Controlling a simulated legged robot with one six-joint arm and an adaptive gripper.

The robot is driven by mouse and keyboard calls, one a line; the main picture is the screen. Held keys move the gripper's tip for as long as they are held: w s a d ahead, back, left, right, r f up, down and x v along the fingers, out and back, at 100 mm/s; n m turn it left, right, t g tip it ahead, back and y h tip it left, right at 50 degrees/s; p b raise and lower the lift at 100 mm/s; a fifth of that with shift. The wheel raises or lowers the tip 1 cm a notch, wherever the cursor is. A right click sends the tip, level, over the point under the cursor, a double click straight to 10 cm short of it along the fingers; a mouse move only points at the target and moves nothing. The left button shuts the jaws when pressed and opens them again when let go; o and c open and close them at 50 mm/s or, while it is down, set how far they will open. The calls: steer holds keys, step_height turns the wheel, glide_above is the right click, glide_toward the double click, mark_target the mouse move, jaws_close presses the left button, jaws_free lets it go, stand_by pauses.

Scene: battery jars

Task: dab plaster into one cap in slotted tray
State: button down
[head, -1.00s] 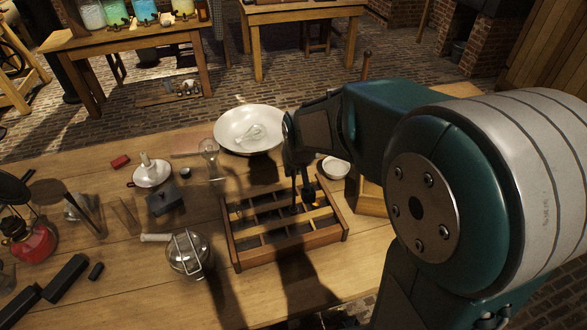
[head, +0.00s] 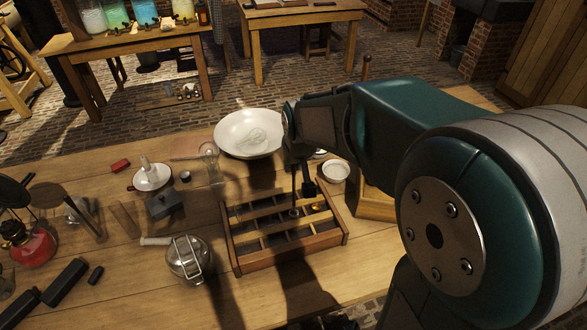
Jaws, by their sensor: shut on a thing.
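The wooden slotted tray (head: 240,268) lies on the bench in front of me, divided into several compartments. A small brass-coloured cap (head: 318,207) shows at its right side, and a small round cap-like piece (head: 293,213) sits near its middle. My gripper (head: 300,183) is above the tray's back right part, shut on a thin dark tool (head: 294,197) that points down at the middle piece. I cannot tell whether the tip touches it, or whether plaster is on it. A small white bowl (head: 336,172) with pale contents stands behind the tray's right corner.
A red lantern (head: 35,248) stands far left. Bare bench lies in front.

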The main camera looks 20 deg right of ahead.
steer(key=shift+r, duration=2.4)
